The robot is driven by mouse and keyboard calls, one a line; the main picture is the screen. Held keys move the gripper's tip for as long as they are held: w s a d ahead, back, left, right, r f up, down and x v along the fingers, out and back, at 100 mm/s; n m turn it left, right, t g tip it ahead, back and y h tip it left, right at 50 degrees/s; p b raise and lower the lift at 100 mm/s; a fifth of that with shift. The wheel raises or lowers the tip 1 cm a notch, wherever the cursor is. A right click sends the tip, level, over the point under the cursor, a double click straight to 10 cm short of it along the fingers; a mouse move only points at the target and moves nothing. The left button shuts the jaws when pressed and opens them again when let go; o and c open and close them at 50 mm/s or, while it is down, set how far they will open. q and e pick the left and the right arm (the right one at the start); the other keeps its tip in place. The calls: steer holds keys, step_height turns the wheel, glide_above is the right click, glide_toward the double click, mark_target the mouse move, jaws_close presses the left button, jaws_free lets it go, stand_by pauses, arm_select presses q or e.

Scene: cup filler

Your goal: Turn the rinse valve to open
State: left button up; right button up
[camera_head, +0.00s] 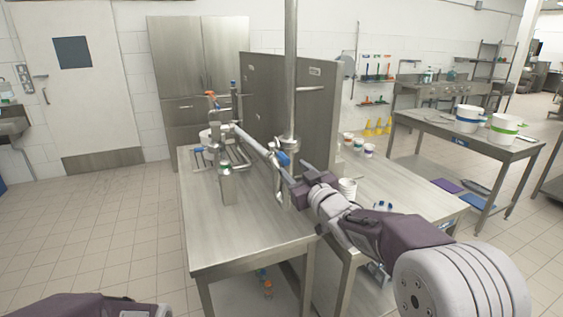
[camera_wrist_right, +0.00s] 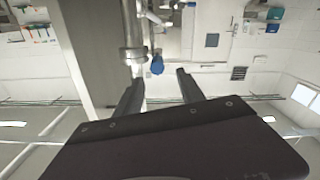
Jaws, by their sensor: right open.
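The likely rinse valve is a blue handle (camera_head: 283,159) on the metal pipework beside the tall vertical pipe, above the steel table. In the right wrist view a blue handle (camera_wrist_right: 157,65) shows just beyond the fingertips, close to a metal pipe joint. My right gripper (camera_head: 289,186) is just below and near the blue handle in the head view. In the right wrist view its two fingers (camera_wrist_right: 160,84) are apart with nothing between them. I see no contact with the handle. My left gripper is out of view; only part of my left arm shows at the bottom left.
The tall vertical pipe (camera_head: 290,75) and a steel partition (camera_head: 262,95) stand close behind the valve. The filler pipework (camera_head: 250,139) crosses over the steel table (camera_head: 237,238). White cups (camera_head: 347,187) stand on the right-hand table. The floor at left is clear.

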mark_target(287, 162)
steer(key=shift+w+d, duration=0.2)
steer(key=shift+d, duration=0.05)
steer(key=p+x, duration=0.2)
steer(key=x, duration=0.6)
steer(key=shift+a+f+p, duration=0.1)
steer(key=shift+a+p, duration=0.1)
steer(key=shift+p, duration=0.15)
steer(key=shift+w, duration=0.35)
steer(key=c, duration=0.4)
steer(key=shift+f, duration=0.1)
jaws_close()
